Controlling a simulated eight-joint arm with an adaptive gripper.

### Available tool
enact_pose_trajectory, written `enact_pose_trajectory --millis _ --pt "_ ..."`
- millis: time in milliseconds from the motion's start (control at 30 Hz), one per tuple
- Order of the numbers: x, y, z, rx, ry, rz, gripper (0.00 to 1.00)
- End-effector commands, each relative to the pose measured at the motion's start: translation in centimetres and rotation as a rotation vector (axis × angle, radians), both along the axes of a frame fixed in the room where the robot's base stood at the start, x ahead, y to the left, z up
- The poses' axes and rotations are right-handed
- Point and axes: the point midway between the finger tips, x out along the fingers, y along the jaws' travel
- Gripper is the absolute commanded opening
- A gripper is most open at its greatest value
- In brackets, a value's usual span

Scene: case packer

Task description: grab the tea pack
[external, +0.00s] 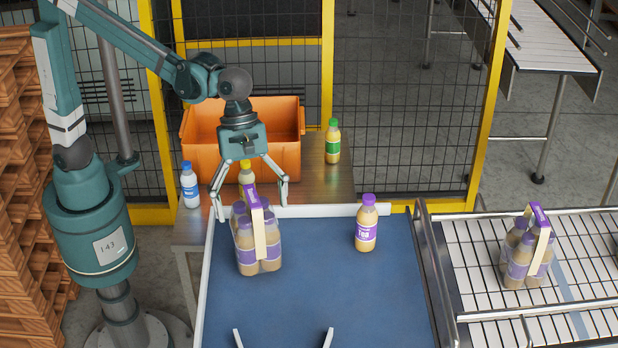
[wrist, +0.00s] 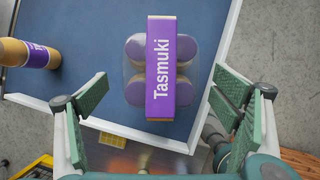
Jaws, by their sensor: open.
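A tea pack (external: 258,250) of several brown bottles with purple labels and a purple-and-cream carrier stands upright on the blue surface. In the wrist view the purple top of the pack (wrist: 174,72) reads "Tasmuki". My gripper (external: 249,208) is open and empty, pointing down above and slightly behind this pack. In the wrist view the open fingers (wrist: 158,100) are spread wide, with the pack's near end between and beyond them. A similar pack (external: 525,258) stands on the roller conveyor at the right.
A single purple-capped bottle (external: 366,225) stands on the blue surface (external: 330,285), right of the pack. Behind are an orange crate (external: 290,150), a green-capped bottle (external: 333,143), a blue-capped bottle (external: 189,188) and a yellow-capped bottle (external: 246,177). The front of the blue surface is mostly clear.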

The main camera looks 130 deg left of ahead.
Motion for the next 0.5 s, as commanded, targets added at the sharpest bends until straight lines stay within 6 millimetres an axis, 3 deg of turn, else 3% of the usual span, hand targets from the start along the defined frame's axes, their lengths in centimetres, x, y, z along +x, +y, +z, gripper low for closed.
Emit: enact_pose_trajectory --millis 267,500 --pt "0.2 -0.1 -0.5 0.000 0.000 0.000 0.88" --pt "0.9 -0.5 -2.7 0.000 0.000 -0.001 0.88"
